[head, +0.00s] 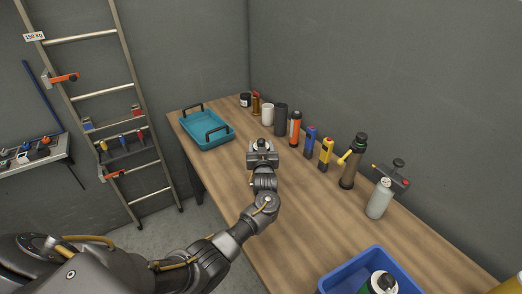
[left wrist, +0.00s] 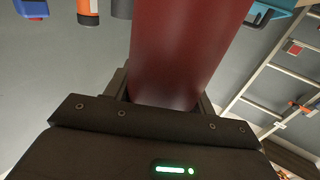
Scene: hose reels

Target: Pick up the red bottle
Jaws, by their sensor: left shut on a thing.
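The dark red bottle (left wrist: 188,50) fills the middle of the left wrist view, its body between the jaws of my left gripper (left wrist: 165,97). The gripper is shut on it. In the head view my left gripper (head: 262,153) is over the wooden table, and it hides most of the bottle. Only a small grey top shows above the jaws. I cannot tell whether the bottle touches the table. My right gripper is not in view.
On the table (head: 235,190), a teal tray (head: 230,132) stands at the back left. A row along the wall includes an orange bottle (head: 294,128), a yellow tool (head: 326,154), a brown flask (head: 349,170) and a grey bottle (head: 379,199). A blue crate (head: 333,279) is at the front.

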